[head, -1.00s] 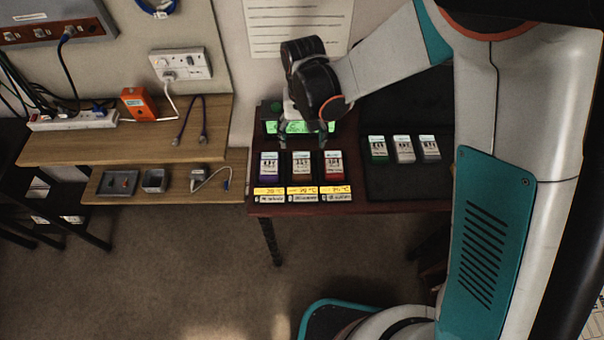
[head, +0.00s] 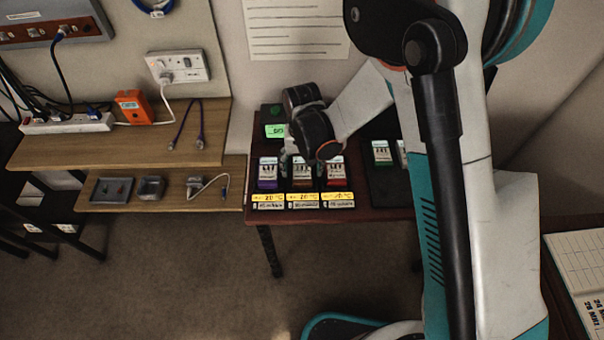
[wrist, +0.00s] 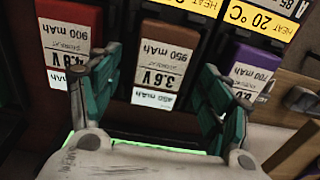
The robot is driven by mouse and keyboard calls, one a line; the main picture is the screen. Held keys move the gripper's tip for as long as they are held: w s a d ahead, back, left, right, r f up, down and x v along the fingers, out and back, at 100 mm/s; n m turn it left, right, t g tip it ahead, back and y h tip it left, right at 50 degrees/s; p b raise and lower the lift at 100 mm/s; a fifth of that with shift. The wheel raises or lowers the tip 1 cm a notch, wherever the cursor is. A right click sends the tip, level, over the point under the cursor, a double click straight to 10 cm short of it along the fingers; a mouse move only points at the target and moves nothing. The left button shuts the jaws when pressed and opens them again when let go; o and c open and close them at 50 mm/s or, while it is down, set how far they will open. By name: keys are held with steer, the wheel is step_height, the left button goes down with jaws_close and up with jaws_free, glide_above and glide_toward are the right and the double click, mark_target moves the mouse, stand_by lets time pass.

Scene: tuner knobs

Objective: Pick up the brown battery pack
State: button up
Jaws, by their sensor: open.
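The brown battery pack (wrist: 172,42) with a white 950 mAh label sits in the middle slot, between a red pack (wrist: 67,18) and a purple pack (wrist: 250,62). In the head view the brown pack (head: 302,183) is partly covered by my wrist. My gripper (wrist: 160,65) is open, with one teal finger toward the red side and the other toward the purple side of the brown pack. The gripper is low over the row; I cannot tell whether the fingers touch the pack.
Yellow temperature labels (head: 303,198) line the front of the dark red table (head: 390,214). A green display (head: 275,131) is behind the row. A green-banded pack (head: 382,152) stands on a black mat to the right, partly beside my arm.

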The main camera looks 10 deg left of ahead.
steer(key=shift+f, duration=0.5)
steer(key=c, duration=1.2)
steer(key=shift+r, duration=0.2)
